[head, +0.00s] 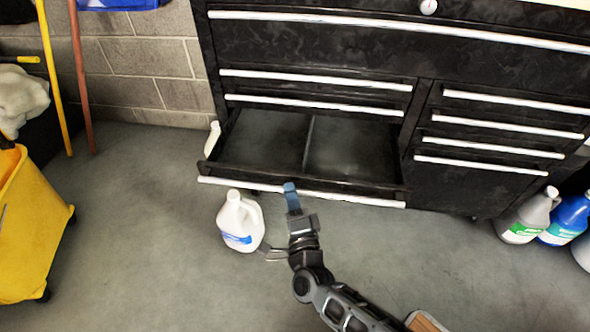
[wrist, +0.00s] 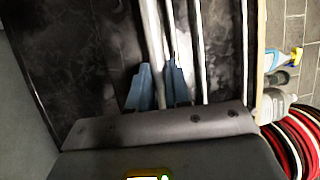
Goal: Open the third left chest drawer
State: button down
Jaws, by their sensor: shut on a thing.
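The black tool chest (head: 320,55) has silver bar handles. Its third left drawer (head: 350,148) is pulled well out and looks empty, with a divider across the middle. The drawer's silver handle (head: 352,200) runs along its front edge. My gripper (head: 290,186) is at the middle of this handle. In the wrist view, the blue fingers of my gripper (wrist: 159,70) stand on either side of a silver bar and are shut on it. The fingertips' contact is partly hidden in the head view.
A white jug (head: 240,222) stands on the floor just left of my gripper, close to the drawer front. A yellow bucket (head: 30,225) is at the left. Several bottles, one blue (head: 570,217), stand at the right.

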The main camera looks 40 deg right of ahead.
jog(key=shift+s+a, duration=0.65)
jog(key=shift+a, duration=0.15)
jog(key=c, duration=1.1)
grip_release()
jog(key=shift+p+v, duration=0.3)
jog(key=shift+v, duration=3.55)
jog(key=shift+f, duration=0.1)
